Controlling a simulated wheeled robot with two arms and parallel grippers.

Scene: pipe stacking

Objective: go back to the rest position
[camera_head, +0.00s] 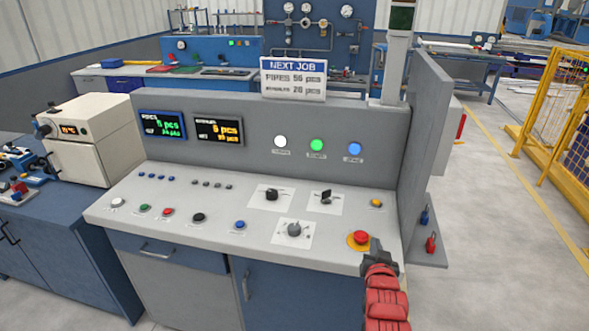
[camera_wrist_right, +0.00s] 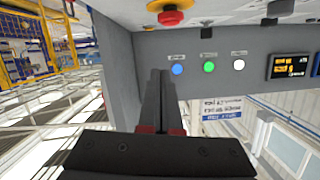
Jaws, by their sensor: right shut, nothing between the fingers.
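My right gripper (camera_head: 378,257) is at the front right corner of the grey control console (camera_head: 190,228), just in front of the red mushroom button (camera_head: 361,237) on its yellow base. In the head view it looks close to the button, but I cannot tell whether they touch. In the right wrist view, which is upside down, my right gripper (camera_wrist_right: 160,72) has its dark fingers together with nothing between them. The red button (camera_wrist_right: 171,17) shows beyond the fingertips there, apart from them. My left gripper is in neither view.
The console carries knobs, small buttons, two displays and lit white (camera_head: 280,142), green (camera_head: 317,145) and blue (camera_head: 355,149) lamps. A grey side panel (camera_head: 430,150) rises at its right edge. A yellow fence (camera_head: 555,120) stands far right, with clear floor (camera_head: 490,240) before it.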

